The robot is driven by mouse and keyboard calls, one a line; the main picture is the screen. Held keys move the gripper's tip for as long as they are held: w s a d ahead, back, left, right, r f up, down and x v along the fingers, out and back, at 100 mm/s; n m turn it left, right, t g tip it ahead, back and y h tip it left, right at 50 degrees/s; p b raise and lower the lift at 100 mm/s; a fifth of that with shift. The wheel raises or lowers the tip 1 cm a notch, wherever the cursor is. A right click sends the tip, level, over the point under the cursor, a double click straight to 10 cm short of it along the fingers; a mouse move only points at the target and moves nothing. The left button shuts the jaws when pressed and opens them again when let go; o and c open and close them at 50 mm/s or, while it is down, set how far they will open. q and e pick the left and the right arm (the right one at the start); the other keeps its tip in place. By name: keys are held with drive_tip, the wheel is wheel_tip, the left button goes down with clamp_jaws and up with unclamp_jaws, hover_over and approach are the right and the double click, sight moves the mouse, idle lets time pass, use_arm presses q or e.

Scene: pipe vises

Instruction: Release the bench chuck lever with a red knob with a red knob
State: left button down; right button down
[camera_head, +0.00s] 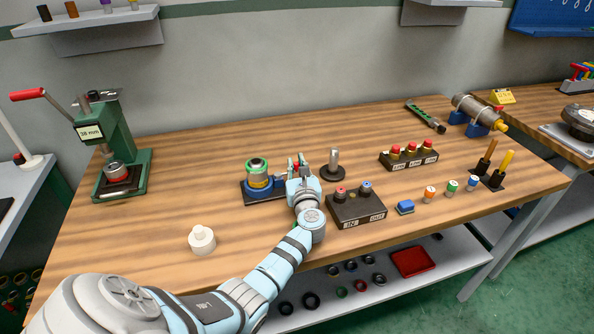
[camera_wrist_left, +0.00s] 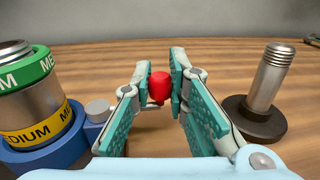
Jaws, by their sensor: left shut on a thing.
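The bench chuck (camera_head: 258,183) stands on a dark plate near the middle of the table, with a blue base and yellow and green bands. In the left wrist view the chuck (camera_wrist_left: 36,118) is at the left, and the bands read MEDIUM. A metal part stands upright in its top. Its lever's red knob (camera_wrist_left: 159,86) is between the fingers of my left gripper (camera_wrist_left: 162,84). My right gripper is not in view.
A threaded metal post (camera_head: 333,160) on a round dark base stands close right of the gripper. A dark IN/OUT box (camera_head: 357,211) is in front of it. A white stepped cylinder (camera_head: 201,240) stands front left. A green press (camera_head: 118,140) stands far left. Table between press and chuck is clear.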

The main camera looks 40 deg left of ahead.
use_arm(q)
drive_tip(key=c, duration=1.6)
unclamp_jaws()
drive_tip(key=shift+o, duration=0.2)
drive_tip(key=v, duration=1.2)
